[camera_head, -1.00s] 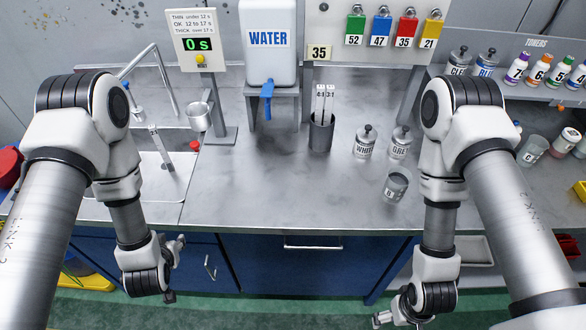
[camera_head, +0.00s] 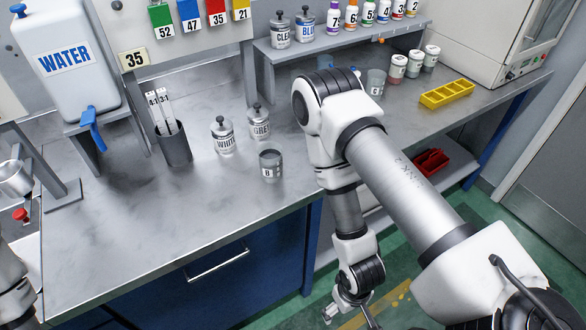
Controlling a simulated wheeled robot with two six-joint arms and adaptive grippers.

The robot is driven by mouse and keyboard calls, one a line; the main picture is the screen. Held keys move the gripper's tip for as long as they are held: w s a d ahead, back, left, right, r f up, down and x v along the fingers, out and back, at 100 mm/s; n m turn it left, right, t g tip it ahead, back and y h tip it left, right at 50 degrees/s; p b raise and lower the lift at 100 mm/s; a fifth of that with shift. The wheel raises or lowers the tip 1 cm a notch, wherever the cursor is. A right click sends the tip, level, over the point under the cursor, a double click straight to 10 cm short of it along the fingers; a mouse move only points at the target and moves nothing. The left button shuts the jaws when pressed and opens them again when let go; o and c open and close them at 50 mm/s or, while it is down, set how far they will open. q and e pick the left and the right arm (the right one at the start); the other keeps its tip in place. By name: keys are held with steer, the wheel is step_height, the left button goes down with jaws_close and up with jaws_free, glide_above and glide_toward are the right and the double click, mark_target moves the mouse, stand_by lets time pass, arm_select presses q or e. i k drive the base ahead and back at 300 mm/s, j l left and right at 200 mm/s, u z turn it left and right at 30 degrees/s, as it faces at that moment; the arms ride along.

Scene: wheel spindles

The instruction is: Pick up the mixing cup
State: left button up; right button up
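A grey, see-through cup (camera_head: 270,166) with a small white label stands upright on the steel bench near its front edge, left of my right arm. A second, similar labelled cup (camera_head: 376,82) stands farther back, right of my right arm's elbow. Both look like mixing cups, and the labels are too small to read surely. My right gripper (camera_head: 350,314) hangs low in front of the bench, below the bench top and apart from both cups. Its fingers look spread and empty.
White and grey lidded jars (camera_head: 223,135) stand just behind the near cup. A dark holder (camera_head: 174,143) with white-tipped sticks is left of them. A water tank (camera_head: 68,60) stands at back left, a yellow tray (camera_head: 447,94) at right. The bench front left is clear.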

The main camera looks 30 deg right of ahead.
mark_target(270, 153)
steer(key=i+j+z, duration=0.1)
steer(key=z, duration=0.35)
steer(key=j+z, duration=0.15)
steer(key=z, duration=0.25)
steer(key=l+u, duration=0.1)
steer(key=u, duration=1.4)
steer(key=z, duration=1.45)
steer(key=k, duration=0.05)
